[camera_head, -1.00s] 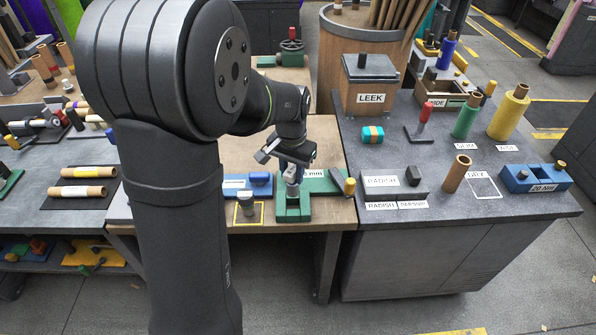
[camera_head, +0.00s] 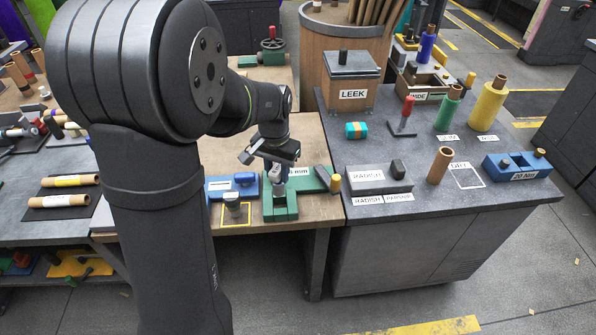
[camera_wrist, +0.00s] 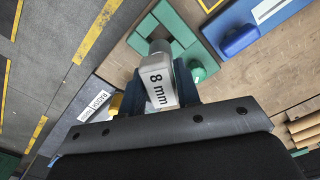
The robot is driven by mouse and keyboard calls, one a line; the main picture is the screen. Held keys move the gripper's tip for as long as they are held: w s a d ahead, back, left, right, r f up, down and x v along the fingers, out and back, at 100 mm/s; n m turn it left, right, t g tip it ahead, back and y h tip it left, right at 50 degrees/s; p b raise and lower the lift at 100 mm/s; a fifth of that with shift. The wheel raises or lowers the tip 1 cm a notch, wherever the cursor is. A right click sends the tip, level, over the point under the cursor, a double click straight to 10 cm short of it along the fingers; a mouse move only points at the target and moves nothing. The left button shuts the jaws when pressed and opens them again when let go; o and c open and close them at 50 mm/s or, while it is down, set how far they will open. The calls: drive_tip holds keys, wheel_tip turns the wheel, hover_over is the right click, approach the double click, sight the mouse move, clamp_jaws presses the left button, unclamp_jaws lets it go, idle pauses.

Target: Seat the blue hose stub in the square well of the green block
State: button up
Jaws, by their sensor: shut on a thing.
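The green block (camera_head: 281,210) lies near the front edge of the wooden bench; it also shows in the wrist view (camera_wrist: 182,22). My gripper (camera_head: 277,172) is above it, pointing down. In the wrist view, its dark blue fingers (camera_wrist: 158,92) are shut on a pale grey piece marked "8 mm" (camera_wrist: 157,77), with a rounded grey end (camera_wrist: 160,47) toward the green block. No clearly blue stub shows apart from the fingers.
A blue block with a blue knob (camera_head: 244,179) lies just left of the green block. A small dark grey cylinder (camera_head: 233,203) stands in a yellow outline. A yellow-ended piece (camera_head: 336,183) is at the right. A grey bench (camera_head: 400,210) adjoins on the right.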

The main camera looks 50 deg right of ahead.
sight(278, 190)
drive_tip(key=shift+f, duration=1.6)
drive_tip(key=shift+f, duration=2)
idle(1.1)
drive_tip(key=o, duration=1.2)
wheel_tip(278, 190, up, 17)
drive_tip(key=shift+r, duration=0.2)
drive_tip(key=shift+f, duration=0.1)
